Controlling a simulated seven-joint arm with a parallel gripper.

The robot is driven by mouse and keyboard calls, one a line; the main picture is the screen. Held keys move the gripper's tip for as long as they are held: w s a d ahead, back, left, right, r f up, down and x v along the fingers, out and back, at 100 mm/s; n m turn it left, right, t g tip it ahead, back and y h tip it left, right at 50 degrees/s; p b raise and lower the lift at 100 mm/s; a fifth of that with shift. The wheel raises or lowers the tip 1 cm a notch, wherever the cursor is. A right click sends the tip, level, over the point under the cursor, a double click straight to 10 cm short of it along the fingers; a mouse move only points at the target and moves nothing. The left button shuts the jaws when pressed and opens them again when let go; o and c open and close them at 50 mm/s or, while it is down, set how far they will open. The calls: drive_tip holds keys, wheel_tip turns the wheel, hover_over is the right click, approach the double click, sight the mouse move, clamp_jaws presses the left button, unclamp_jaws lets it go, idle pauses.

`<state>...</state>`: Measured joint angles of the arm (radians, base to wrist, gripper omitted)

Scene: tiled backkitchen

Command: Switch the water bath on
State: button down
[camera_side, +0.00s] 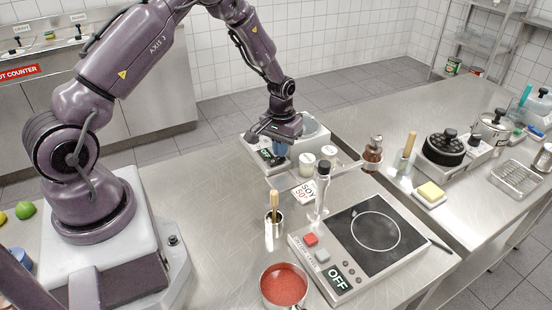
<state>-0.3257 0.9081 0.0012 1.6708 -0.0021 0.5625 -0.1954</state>
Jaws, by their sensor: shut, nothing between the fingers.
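The gripper hides part of the panel, including whatever lies directly under the fingers. I cannot tell whether the fingertips touch the panel.
In front are a "SOY 50°" card (307,191), a tall bottle (321,190), a hob (375,235) reading OFF with red and grey buttons, and a pan of red sauce (284,287). The table's left middle is clear.

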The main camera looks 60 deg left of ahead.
sight(276, 162)
drive_tip(key=shift+f, duration=0.55)
drive_tip(key=shift+r, duration=3.55)
drive_tip(key=shift+s+d+f+g, duration=0.15)
drive_tip(key=shift+s+f+g, duration=0.05)
drive_tip(key=shift+s, duration=0.25)
drive_tip(key=shift+s+d+f+g, duration=0.15)
drive_tip(key=shift+s+g, duration=0.05)
drive_tip(key=shift+s, duration=0.2)
drive_tip(key=s+d+r+m+t, duration=0.3)
drive_tip(key=s+d+r, duration=0.3)
drive_tip(key=s+r, duration=0.4)
drive_tip(key=s+d+r+m+t, duration=0.3)
drive_tip(key=s+d+r, duration=0.4)
drive_tip(key=r, duration=0.8)
drive_tip(key=s, duration=0.3)
drive_tip(key=shift+d+r, duration=0.2)
drive_tip(key=shift+r, duration=0.05)
